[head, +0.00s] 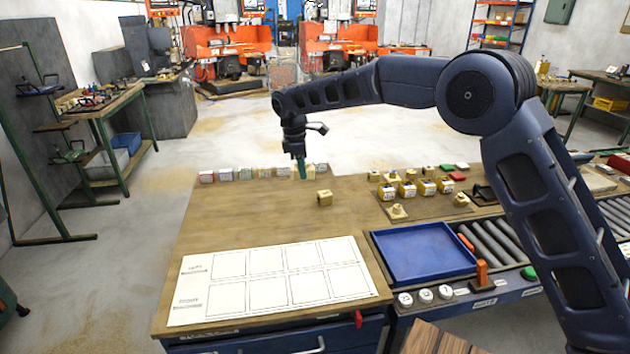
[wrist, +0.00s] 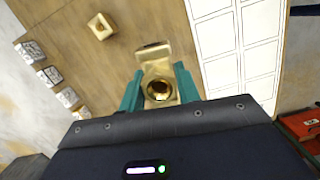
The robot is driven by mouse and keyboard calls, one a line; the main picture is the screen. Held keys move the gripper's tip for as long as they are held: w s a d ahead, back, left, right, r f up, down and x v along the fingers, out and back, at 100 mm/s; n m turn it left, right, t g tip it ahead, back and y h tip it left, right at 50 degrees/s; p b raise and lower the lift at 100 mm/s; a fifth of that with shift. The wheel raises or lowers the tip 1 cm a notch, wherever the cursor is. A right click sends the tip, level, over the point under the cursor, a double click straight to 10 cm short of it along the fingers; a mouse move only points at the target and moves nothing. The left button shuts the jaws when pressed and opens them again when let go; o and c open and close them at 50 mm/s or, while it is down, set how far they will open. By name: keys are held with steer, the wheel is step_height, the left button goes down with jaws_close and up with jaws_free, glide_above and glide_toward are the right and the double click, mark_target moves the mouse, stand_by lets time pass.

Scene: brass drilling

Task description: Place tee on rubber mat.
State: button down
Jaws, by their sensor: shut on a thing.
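My gripper (head: 301,172) is over the far part of the wooden bench, near a row of small pale blocks. In the wrist view its teal fingers (wrist: 158,88) are shut on a brass piece with a round bore, which I take as the tee (wrist: 153,56). In the head view the held tee is mostly hidden by the fingers. It cannot be told whether it touches the bench. No surface is clearly a rubber mat; a white sheet printed with empty boxes (head: 277,282) lies on the near bench and also shows in the wrist view (wrist: 235,40).
A loose brass piece (head: 323,198) stands just right of my gripper. The pale blocks (head: 225,174) line the far edge. A blue tray (head: 420,252) sits right of the sheet. Several brass fittings and yellow-marked blocks (head: 408,189) stand at right. The middle bench is clear.

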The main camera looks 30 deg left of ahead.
steer(key=shift+r, duration=0.3)
steer(key=shift+w+d, duration=0.15)
steer(key=shift+w, duration=0.3)
steer(key=w+d+f, duration=0.1)
steer(key=w+d, duration=0.2)
steer(key=w, duration=0.4)
steer(key=w+d+f, duration=0.1)
steer(key=w+d, duration=0.1)
steer(key=w, duration=0.4)
steer(key=n, duration=0.2)
glide_above(440, 208)
step_height(440, 208, down, 6)
steer(key=f, duration=1.9)
steer(key=shift+s+a+f, duration=0.15)
steer(key=shift+s+f, duration=0.05)
steer(key=shift+s, duration=0.05)
steer(key=shift+f, duration=0.15)
steer(key=c, duration=1)
jaws_free()
